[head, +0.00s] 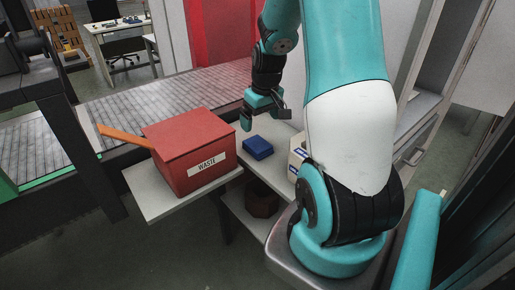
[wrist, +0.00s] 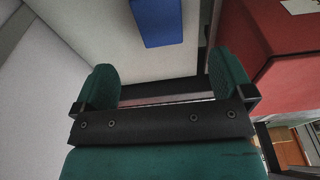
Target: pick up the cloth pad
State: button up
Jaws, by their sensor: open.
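The cloth pad appears to be the small dark blue block (head: 257,147) lying flat on the light table in the head view. It also shows at the top of the wrist view (wrist: 157,22), partly cut off by the frame edge. My gripper (head: 262,119) hangs above the table, a little behind the pad in the head view. In the wrist view its two green-padded fingers (wrist: 161,90) stand wide apart with nothing between them. The pad lies beyond the fingertips and is not touched.
A red box labelled WASTE (head: 190,155) stands on a light shelf left of the pad; it also fills the right of the wrist view (wrist: 275,45). A pale box (head: 297,158) stands right of the pad, partly behind my arm. A grey roller conveyor (head: 165,100) runs behind.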

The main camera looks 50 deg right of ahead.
aim_at(258, 143)
jog(key=f, duration=0.3)
jog(key=w+f, duration=0.1)
jog(key=f, duration=0.6)
jog(key=shift+w+d+f, duration=0.15)
jog(key=shift+w+d, duration=0.15)
jog(key=shift+w, duration=0.05)
jog(key=shift+f, duration=0.15)
jog(key=c, duration=1)
